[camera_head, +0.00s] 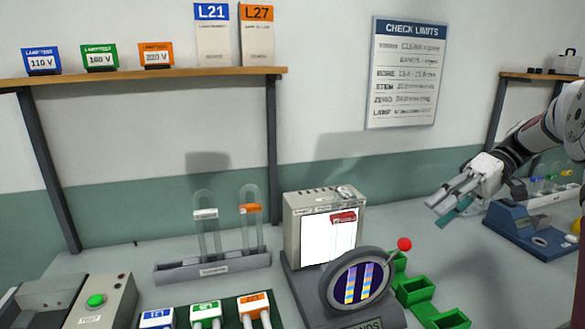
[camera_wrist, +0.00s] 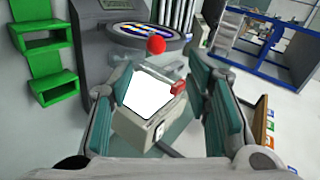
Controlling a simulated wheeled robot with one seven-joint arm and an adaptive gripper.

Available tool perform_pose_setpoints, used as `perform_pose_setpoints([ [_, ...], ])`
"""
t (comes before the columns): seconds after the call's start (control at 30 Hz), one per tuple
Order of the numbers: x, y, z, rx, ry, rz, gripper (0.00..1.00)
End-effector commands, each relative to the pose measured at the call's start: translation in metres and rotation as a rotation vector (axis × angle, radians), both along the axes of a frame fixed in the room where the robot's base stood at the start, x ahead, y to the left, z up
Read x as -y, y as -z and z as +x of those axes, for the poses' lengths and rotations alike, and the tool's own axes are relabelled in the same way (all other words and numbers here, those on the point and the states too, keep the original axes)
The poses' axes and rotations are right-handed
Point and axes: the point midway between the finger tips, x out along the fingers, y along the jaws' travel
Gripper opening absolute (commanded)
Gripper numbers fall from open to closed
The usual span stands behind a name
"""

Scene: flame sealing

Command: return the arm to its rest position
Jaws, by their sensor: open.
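My gripper (camera_head: 455,203) is at the right of the head view, raised above the bench at the end of my arm. Its fingers are apart with nothing between them. In the wrist view the teal-padded fingers (camera_wrist: 166,115) stand on both sides, open. Through the gap the wrist camera sees a beige box with a blank white screen (camera_wrist: 150,92), some way off. The same box (camera_head: 318,228) stands mid-bench in the head view. In front of it is a grey round device with a striped disc (camera_head: 360,282) and a red ball-tipped lever (camera_head: 404,244).
Green bins (camera_head: 415,291) sit right of the disc device. A blue instrument (camera_head: 530,228) stands on the bench beyond my gripper. A rack with two glass tubes (camera_head: 212,266) is left of centre. A control box with a green button (camera_head: 96,300) is at front left. A shelf (camera_head: 150,73) runs above.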

Motion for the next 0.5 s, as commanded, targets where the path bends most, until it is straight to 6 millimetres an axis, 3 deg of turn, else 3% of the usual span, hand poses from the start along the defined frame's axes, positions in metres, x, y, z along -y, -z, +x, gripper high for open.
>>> perform_pose_setpoints([
  [0.27, -0.073, -0.033, -0.038, -0.069, 0.042, -0.279, 0.45],
  [0.5, -0.121, -0.046, -0.092, -0.064, 0.124, -0.52, 0.45],
])
